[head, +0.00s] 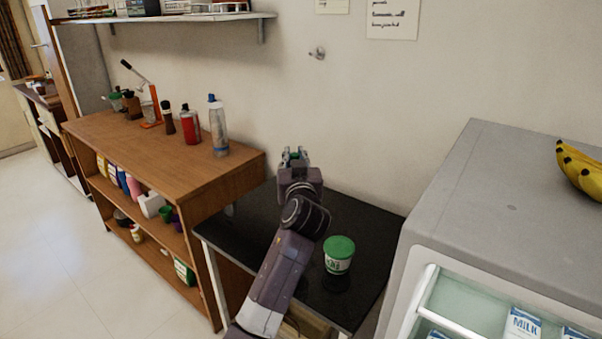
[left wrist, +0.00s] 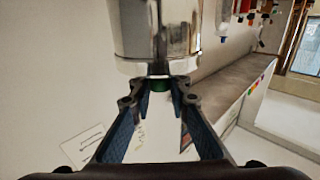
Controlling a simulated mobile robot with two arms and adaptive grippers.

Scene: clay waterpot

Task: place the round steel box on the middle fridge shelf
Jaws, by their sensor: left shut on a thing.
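The round steel box (left wrist: 155,35) is a shiny cylinder at the top of the left wrist view. My left gripper (left wrist: 160,84) is shut at its edge, where a small green part shows between the fingertips. In the head view my left gripper (head: 294,155) is above the back of the black table; the box is hidden there, probably behind my gripper and arm. The fridge (head: 450,240) stands at the right, and milk cartons (head: 522,325) show inside it. Only the upper part of its inside shows, so I cannot make out the middle shelf. My right gripper is not in view.
A green-lidded tub (head: 339,255) stands on the black table (head: 365,215), close to my left arm. Bananas (head: 582,170) lie on the fridge top. A wooden shelf unit (head: 150,145) with bottles is at the left; a wall shelf (head: 170,17) hangs above it.

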